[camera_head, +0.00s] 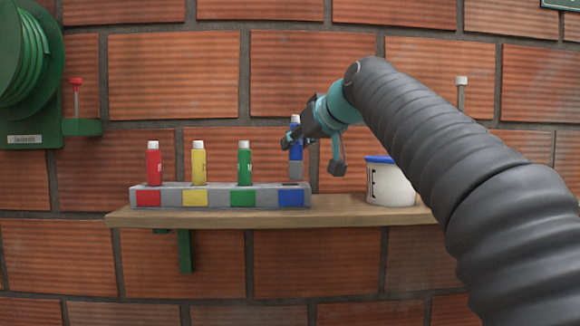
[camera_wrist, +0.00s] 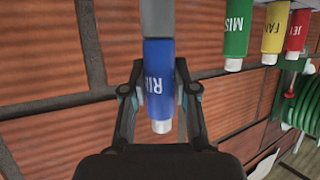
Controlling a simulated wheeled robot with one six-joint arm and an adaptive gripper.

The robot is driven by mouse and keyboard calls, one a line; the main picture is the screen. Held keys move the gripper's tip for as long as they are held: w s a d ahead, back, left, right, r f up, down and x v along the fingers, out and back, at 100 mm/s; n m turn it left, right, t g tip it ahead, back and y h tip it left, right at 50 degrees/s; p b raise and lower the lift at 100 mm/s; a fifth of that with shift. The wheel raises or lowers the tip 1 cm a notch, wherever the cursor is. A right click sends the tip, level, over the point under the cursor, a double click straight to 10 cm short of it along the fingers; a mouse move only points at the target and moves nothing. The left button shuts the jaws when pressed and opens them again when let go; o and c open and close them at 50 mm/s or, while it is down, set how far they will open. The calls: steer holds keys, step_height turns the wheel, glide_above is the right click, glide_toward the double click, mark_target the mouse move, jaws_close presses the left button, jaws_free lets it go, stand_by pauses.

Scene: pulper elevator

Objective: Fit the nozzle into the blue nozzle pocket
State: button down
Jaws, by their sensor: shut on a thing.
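The blue nozzle (camera_head: 296,152) is held upright by my gripper (camera_head: 298,136), white tip up and grey lower part down. In the wrist view the blue nozzle (camera_wrist: 158,75) sits between the two fingers of my gripper (camera_wrist: 160,98), which are shut on its sides. The blue nozzle pocket (camera_head: 291,197) is at the right end of the grey rack. The grey lower end is just over the dark opening on the rack top; I cannot tell whether it touches.
Red (camera_head: 153,164), yellow (camera_head: 199,164) and green (camera_head: 244,164) nozzles stand upright in the grey rack (camera_head: 215,197) on a wooden shelf (camera_head: 220,218). A white bucket (camera_head: 388,185) with a blue rim stands right. A green hose reel (camera_head: 28,60) hangs on the brick wall.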

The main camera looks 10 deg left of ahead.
mark_target(294, 163)
steer(key=shift+a+f, duration=0.25)
steer(key=shift+f, duration=0.65)
steer(key=shift+a+f, duration=0.2)
steer(key=shift+f, duration=0.75)
steer(key=shift+a+f, duration=0.25)
steer(key=shift+f, duration=0.65)
steer(key=c, duration=1.2)
jaws_free()
steer(key=o, duration=0.3)
steer(key=shift+w+a+f, duration=0.15)
steer(key=shift+w+a, duration=0.05)
steer(key=shift+w, duration=0.05)
steer(key=shift+s+d+r, duration=0.1)
steer(key=shift+s+r, duration=0.05)
steer(key=shift+r, duration=0.2)
